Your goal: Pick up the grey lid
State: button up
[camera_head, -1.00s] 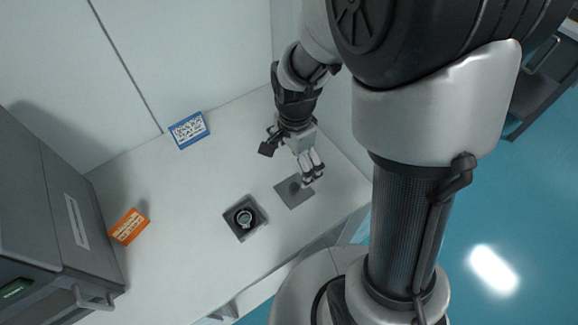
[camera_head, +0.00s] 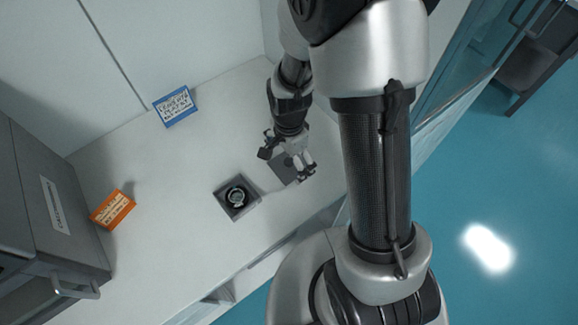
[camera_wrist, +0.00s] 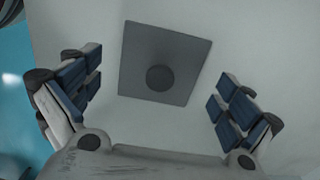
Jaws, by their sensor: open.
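The grey lid (camera_head: 281,170) is a flat square plate lying on the white table, partly hidden by my gripper (camera_head: 305,170) in the head view. In the wrist view the lid (camera_wrist: 137,72) lies ahead of the fingers, with a round dark knob (camera_wrist: 160,78) near its middle. My gripper (camera_wrist: 160,100) is open and empty. Its two finger pairs stand wide apart on the left and right of the lid in the picture, and nothing is between the pads. I cannot tell the exact height above the lid.
A grey square box (camera_head: 222,196) with a round object inside stands left of the lid. A blue-edged sign (camera_head: 175,106) and an orange sign (camera_head: 113,209) stand on the table (camera_head: 175,165). A grey cabinet (camera_head: 55,200) is at the left. The table's front edge is close to the lid.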

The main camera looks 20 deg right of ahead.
jog(key=shift+c, duration=0.5)
jog(key=c, duration=1.2)
jog(key=shift+s, duration=0.1)
grip_shut()
